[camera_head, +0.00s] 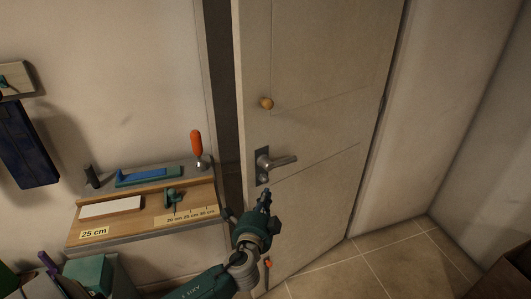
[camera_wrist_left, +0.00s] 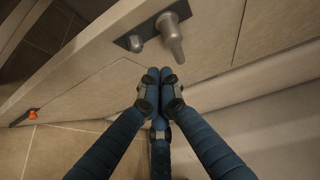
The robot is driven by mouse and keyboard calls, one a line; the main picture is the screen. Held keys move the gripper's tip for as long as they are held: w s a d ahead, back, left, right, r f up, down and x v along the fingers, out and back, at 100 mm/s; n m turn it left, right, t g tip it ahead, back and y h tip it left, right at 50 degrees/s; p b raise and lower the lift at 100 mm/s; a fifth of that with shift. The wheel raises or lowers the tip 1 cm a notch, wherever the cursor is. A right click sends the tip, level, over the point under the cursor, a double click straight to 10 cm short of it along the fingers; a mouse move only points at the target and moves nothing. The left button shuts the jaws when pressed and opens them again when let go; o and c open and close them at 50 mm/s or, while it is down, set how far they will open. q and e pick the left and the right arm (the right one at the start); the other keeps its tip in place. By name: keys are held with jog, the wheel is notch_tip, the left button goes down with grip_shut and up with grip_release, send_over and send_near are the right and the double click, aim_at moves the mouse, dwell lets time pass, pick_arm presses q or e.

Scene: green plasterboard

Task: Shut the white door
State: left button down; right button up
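The white door (camera_head: 312,110) stands ajar, with a dark gap (camera_head: 222,90) between its left edge and the frame. Its metal lever handle (camera_head: 278,162) also shows at the top of the wrist view (camera_wrist_left: 172,38). A round wooden knob (camera_head: 266,103) sits above the handle. My left gripper (camera_head: 265,197) is just below the handle, in front of the door. In the wrist view its blue fingertips (camera_wrist_left: 160,75) are together, with nothing seen between them. They point at the door face below the handle. I cannot tell whether they touch it. My right gripper is out of view.
A wooden wall shelf (camera_head: 150,205) with tools and an orange-handled tool (camera_head: 196,145) is left of the door. Below it are a green box (camera_head: 88,272) and other items. A brown object (camera_head: 510,275) is at the right edge.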

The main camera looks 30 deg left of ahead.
pick_arm(q)
jog(key=t, duration=0.1)
send_near(266, 163)
jog(key=d+r, duration=0.3)
jog(key=shift+y, duration=0.4)
jog(key=p+x, duration=0.1)
jog(key=x, duration=0.2)
jog(key=a+p+x, duration=0.1)
jog(key=x, duration=0.3)
jog(key=s+a+p+x, duration=0.1)
jog(key=p+x, duration=0.1)
jog(key=x, duration=0.2)
jog(key=shift+w+r, duration=0.1)
jog(key=shift+r, duration=0.1)
jog(key=shift+w+a, duration=0.1)
jog(key=shift+a, duration=0.3)
